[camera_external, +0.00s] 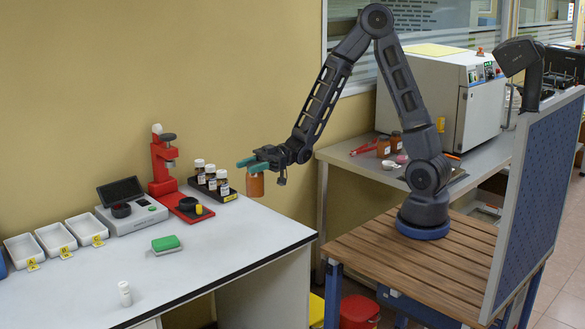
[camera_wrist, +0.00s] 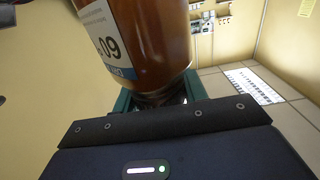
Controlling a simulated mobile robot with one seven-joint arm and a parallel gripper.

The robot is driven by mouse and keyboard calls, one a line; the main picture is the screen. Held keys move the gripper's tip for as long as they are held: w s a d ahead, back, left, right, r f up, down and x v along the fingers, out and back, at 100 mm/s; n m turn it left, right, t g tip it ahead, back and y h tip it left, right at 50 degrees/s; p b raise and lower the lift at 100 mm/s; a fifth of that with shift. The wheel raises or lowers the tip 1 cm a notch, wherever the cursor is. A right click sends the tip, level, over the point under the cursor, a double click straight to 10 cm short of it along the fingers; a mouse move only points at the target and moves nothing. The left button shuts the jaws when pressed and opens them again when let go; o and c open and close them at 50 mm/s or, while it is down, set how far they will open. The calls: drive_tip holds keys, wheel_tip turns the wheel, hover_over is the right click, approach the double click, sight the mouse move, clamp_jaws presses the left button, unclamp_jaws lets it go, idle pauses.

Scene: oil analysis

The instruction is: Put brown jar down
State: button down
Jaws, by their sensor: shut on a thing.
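The brown jar (camera_external: 255,186) hangs from my gripper (camera_external: 252,162) in the external view. The green fingers are shut at the top of the jar. The jar appears upright, above the back right part of the white table (camera_external: 220,257); whether its base touches the tabletop cannot be told.
Other brown jars (camera_external: 384,147) stand on the side bench.

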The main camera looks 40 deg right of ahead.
wheel_tip(320, 180, down, 14)
drive_tip(key=shift+f, duration=0.25)
idle(0.6)
drive_tip(key=shift+f, duration=0.1)
drive_tip(key=c, duration=0.8)
unclamp_jaws()
drive_tip(key=d, duration=1.2)
drive_tip(key=shift+w, duration=0.1)
